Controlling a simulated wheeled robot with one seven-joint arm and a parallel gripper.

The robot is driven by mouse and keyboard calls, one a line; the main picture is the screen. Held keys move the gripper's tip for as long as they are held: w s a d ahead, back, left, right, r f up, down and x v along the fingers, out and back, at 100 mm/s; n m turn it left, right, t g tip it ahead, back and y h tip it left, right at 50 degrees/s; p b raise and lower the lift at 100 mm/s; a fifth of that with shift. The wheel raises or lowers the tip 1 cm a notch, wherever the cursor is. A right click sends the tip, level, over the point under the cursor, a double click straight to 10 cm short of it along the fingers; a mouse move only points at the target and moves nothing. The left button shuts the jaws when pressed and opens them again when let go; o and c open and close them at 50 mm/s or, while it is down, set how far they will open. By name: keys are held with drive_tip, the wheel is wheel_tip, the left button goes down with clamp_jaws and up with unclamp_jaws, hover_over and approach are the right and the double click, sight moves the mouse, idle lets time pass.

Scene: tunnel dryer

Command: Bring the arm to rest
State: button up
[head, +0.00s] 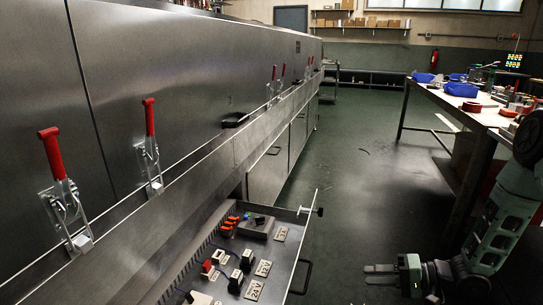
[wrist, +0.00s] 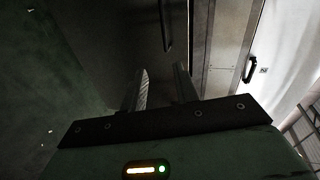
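My arm reaches down at the lower right of the head view. My gripper (head: 372,274) points left there, low over the dark green floor. In the wrist view my gripper (wrist: 160,77) shows two fingers apart with nothing between them. It touches nothing that I can see. To its left in the head view, apart from it, is an open drawer (head: 300,234) with electrical parts and labelled plates in it.
The steel dryer (head: 190,70) runs along the left, with red-handled clamps (head: 150,118) upright on it. A workbench (head: 440,95) with blue bins (head: 462,89) stands at the right, near my arm. The aisle floor (head: 350,170) between them is mostly clear.

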drive_tip(key=w+a+r+n+h, duration=0.4)
drive_tip(key=w+a+r+h, duration=0.1)
drive_tip(key=w+a, duration=0.1)
drive_tip(key=s+a+r+n+h, duration=0.2)
drive_tip(key=s+a+r+h, duration=0.25)
drive_tip(key=r, duration=0.25)
drive_tip(key=s+a+r+n+g+h+p, duration=0.1)
drive_tip(key=s+a+r+n+g+h, duration=0.3)
drive_tip(key=s, duration=0.9)
drive_tip(key=s+a+r+n+g+y, duration=0.15)
drive_tip(key=s+r, duration=0.55)
drive_tip(key=s, duration=0.7)
wheel_tip(320, 180, up, 25)
drive_tip(key=p, duration=2.5)
drive_tip(key=shift+w+a+h, duration=0.35)
drive_tip(key=shift+w+h, duration=0.05)
drive_tip(key=shift+w, duration=0.05)
drive_tip(key=shift+s+f+g, duration=0.1)
drive_tip(key=shift+g, duration=0.15)
